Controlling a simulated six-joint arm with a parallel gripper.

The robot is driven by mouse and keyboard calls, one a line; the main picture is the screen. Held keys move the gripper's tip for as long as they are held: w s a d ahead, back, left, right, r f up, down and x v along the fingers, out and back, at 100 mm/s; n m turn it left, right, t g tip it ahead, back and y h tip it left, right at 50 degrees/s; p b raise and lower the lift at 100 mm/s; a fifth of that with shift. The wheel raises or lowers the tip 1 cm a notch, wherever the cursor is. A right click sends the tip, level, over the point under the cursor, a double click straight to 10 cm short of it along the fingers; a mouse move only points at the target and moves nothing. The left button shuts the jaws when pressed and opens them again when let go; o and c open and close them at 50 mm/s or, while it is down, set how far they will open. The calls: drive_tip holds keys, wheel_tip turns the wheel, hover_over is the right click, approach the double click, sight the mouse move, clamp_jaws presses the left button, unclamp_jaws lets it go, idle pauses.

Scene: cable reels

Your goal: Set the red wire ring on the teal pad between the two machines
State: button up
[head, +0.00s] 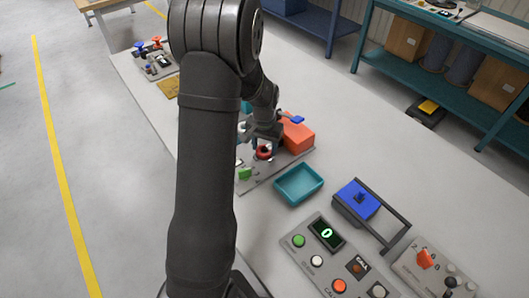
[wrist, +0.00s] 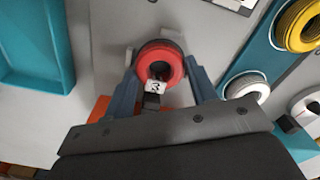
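The red wire ring (wrist: 160,62) is between the fingertips of my gripper (wrist: 160,72) in the wrist view, with a white numbered tag (wrist: 157,87) at its near side. The fingers stand close along both sides of the ring; whether they press on it I cannot tell. In the head view, the red ring (head: 264,153) shows small below my gripper (head: 266,136), close to the orange block of a machine (head: 297,137). The teal pad (head: 298,183), tray-like with a raised rim, lies empty in front of that machine. It also shows at upper left in the wrist view (wrist: 35,45).
A blue-topped machine (head: 358,198) with a dark frame and a button panel (head: 335,262) stand to the right of and in front of the pad. A teal rack (wrist: 215,72) with yellow and white reels is right of my gripper. My arm hides part of the bench.

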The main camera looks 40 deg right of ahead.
drive_tip(key=shift+r, duration=0.25)
drive_tip(key=shift+c, duration=0.5)
wheel_tip(320, 180, up, 7)
drive_tip(key=w+d, duration=0.3)
drive_tip(key=w, duration=0.1)
drive_tip(key=w+d+f, duration=0.1)
drive_tip(key=w+d, duration=0.3)
drive_tip(key=w, duration=0.1)
drive_tip(key=w+d+f, duration=0.1)
drive_tip(key=w+d, duration=0.2)
drive_tip(key=w, duration=0.1)
drive_tip(key=shift+w+d+f, duration=0.1)
drive_tip(key=shift+w+d, duration=0.1)
drive_tip(key=shift+d, duration=0.1)
drive_tip(key=shift+w+d+f, duration=0.15)
drive_tip(key=shift+d+f, duration=0.05)
drive_tip(key=shift+f, duration=2.15)
drive_tip(key=shift+f, duration=0.15)
